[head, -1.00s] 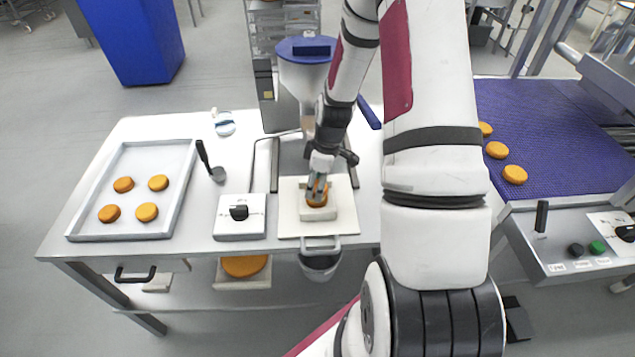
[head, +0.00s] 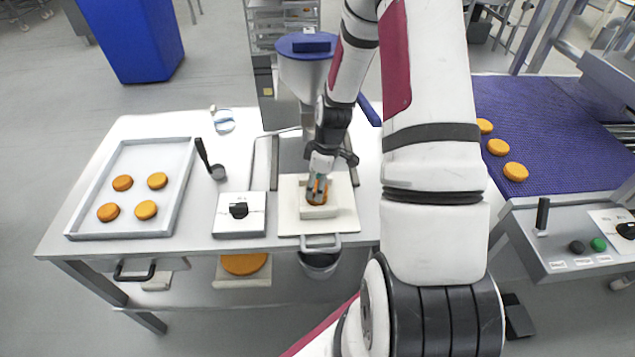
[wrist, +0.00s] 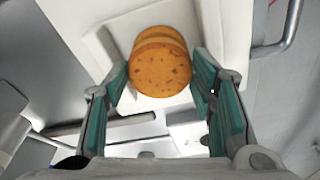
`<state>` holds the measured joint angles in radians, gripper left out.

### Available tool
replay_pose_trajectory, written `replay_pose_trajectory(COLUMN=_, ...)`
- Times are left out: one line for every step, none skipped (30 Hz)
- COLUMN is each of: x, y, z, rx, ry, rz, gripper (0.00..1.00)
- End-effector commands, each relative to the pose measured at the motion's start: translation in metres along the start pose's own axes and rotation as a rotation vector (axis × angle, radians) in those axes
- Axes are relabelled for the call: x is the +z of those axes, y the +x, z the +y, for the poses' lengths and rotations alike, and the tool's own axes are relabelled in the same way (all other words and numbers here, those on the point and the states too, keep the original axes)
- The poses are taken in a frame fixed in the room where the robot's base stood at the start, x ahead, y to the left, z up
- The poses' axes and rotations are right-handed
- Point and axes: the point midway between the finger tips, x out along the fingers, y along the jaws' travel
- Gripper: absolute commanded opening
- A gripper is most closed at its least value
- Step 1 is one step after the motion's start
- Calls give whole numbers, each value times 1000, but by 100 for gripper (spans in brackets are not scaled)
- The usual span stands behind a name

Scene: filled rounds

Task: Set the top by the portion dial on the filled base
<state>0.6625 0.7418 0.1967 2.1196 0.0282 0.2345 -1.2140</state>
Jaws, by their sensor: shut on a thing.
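My gripper (head: 317,190) is shut on an orange-brown speckled round top (wrist: 162,72), with a teal finger on each side of it. In the wrist view a second round edge, the base (wrist: 158,33), shows just behind the top, slightly offset. I cannot tell whether the two touch. The portion dial (head: 238,210) is a black knob on a white box left of the board. No loose round lies beside the dial. My fingers partly hide the rounds in the head view.
A tray (head: 186,190) with several rounds lies at the table's left. A dark ladle (head: 212,168) lies between tray and dial box. A hopper (head: 303,75) stands behind the board. A purple conveyor (head: 560,120) with rounds is at right.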

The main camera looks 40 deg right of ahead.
Motion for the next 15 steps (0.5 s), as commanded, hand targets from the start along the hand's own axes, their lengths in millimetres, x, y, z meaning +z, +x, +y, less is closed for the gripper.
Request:
replay_pose_trajectory(x=0, y=1, z=0, rx=0, ry=0, rz=0, gripper=38)
replay_pose_trajectory(x=0, y=1, z=0, rx=0, ry=0, rz=0, gripper=38)
replay_pose_trajectory(x=0, y=2, z=0, rx=0, ry=0, rz=0, gripper=38)
replay_pose_trajectory(x=0, y=2, z=0, rx=0, ry=0, rz=0, gripper=38)
replay_pose_trajectory(x=0, y=2, z=0, rx=0, ry=0, rz=0, gripper=38)
replay_pose_trajectory(x=0, y=3, z=0, rx=0, ry=0, rz=0, gripper=38)
replay_pose_trajectory(x=0, y=2, z=0, rx=0, ry=0, rz=0, gripper=57)
replay_pose_trajectory(x=0, y=2, z=0, rx=0, ry=0, rz=0, gripper=64)
replay_pose_trajectory(x=0, y=2, z=0, rx=0, ry=0, rz=0, gripper=73)
replay_pose_trajectory(x=0, y=2, z=0, rx=0, ry=0, rz=0, gripper=74)
replay_pose_trajectory(x=0, y=2, z=0, rx=0, ry=0, rz=0, gripper=74)
replay_pose_trajectory(x=0, y=2, z=0, rx=0, ry=0, rz=0, gripper=74)
replay_pose_trajectory(x=0, y=2, z=0, rx=0, ry=0, rz=0, gripper=74)
replay_pose_trajectory(x=0, y=2, z=0, rx=0, ry=0, rz=0, gripper=74)
replay_pose_trajectory(x=0, y=2, z=0, rx=0, ry=0, rz=0, gripper=74)
